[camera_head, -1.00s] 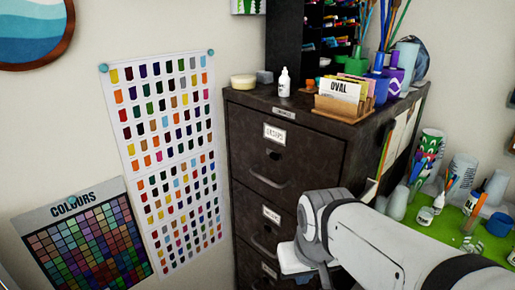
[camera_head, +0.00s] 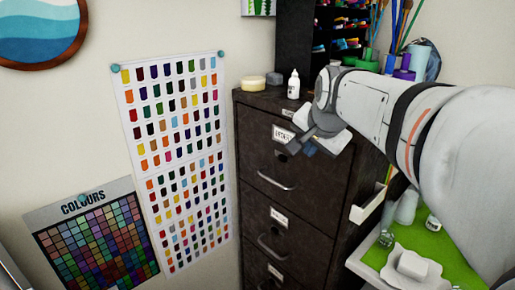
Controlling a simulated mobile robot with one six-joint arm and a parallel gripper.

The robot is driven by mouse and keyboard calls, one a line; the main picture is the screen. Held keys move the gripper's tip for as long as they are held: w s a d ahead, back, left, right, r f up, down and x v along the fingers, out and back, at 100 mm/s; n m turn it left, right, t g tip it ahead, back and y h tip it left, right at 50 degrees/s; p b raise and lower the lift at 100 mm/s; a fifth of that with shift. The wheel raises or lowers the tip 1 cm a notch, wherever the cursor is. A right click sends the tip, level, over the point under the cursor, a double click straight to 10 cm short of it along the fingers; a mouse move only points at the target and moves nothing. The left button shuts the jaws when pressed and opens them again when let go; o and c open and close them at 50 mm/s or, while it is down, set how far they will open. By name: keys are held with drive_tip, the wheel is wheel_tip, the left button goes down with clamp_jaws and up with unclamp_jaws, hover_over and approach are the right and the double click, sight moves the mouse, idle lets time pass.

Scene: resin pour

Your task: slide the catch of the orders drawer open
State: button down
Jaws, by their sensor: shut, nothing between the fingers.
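The dark brown filing cabinet (camera_head: 262,215) stands in the middle of the head view, with its drawer fronts facing left. The top drawer (camera_head: 262,165) appears shut. It has a white label (camera_head: 282,134), too small to read surely, a small dark catch (camera_head: 281,156) below it and a metal pull handle (camera_head: 276,183). My gripper (camera_head: 294,148) is shut and empty, just right of the label and catch. I cannot tell whether it touches the catch. My wrist hides the drawer's upper right corner and part of the cabinet top.
A second drawer with its own handle (camera_head: 272,248) lies below. A white bottle (camera_head: 294,84) and a pale round tub (camera_head: 253,83) stand on the cabinet top. A green-topped table (camera_head: 440,246) with pots is at the right. Colour charts (camera_head: 180,170) hang on the left wall.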

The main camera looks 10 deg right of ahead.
sight(291, 158)
drive_tip(key=x, duration=0.9)
drive_tip(key=shift+w+f+p, duration=0.1)
drive_tip(key=shift+f+p, duration=0.05)
drive_tip(key=shift+p, duration=0.2)
drive_tip(key=w, duration=0.1)
drive_tip(key=w+a, duration=0.1)
drive_tip(key=w+a+p, duration=0.1)
drive_tip(key=shift+f, duration=0.25)
drive_tip(key=shift+w+a, duration=0.2)
drive_tip(key=shift+w, duration=0.15)
